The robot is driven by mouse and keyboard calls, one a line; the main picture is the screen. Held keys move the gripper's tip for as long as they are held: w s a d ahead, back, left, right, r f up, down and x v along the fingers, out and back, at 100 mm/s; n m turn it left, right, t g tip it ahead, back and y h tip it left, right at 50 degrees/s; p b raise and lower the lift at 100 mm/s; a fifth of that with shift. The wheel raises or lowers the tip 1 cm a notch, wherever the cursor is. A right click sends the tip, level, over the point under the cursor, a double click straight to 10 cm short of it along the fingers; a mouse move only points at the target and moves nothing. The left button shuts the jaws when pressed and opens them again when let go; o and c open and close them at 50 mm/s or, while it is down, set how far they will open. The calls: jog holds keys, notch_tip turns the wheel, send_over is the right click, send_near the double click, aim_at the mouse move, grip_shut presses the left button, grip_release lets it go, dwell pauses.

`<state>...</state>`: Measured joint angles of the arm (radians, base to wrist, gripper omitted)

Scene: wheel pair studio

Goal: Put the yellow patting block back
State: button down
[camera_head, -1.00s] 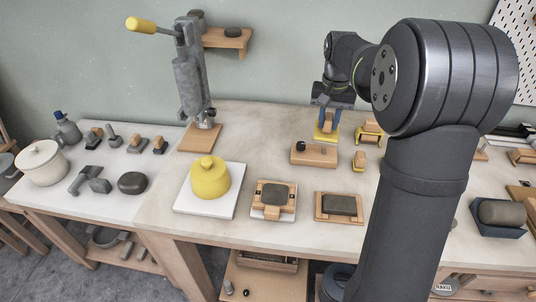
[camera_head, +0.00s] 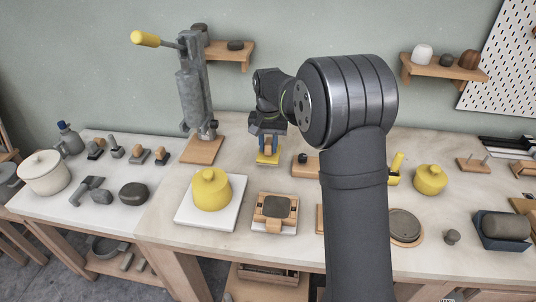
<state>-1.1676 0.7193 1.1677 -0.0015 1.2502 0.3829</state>
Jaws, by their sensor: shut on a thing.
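My arm hides part of the table to the right.
A yellow lidded pot (camera_head: 211,190) stands on a white slab at front left. A wooden stand with a dark pad (camera_head: 274,208) lies in front of the gripper. The lever press (camera_head: 193,95) rises at left. A second yellow pot (camera_head: 430,180) is at right. Bare table (camera_head: 235,155) shows beside the gripper.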

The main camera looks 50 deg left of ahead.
aim_at(268, 155)
jog(key=shift+f, duration=2)
jog(key=shift+f, duration=0.1)
jog(key=c, duration=1.2)
grip_release()
jog(key=shift+f, duration=0.1)
jog(key=shift+o, duration=0.2)
notch_tip(268, 155, up, 12)
jog(key=shift+r, duration=0.15)
jog(key=shift+f, duration=4.15)
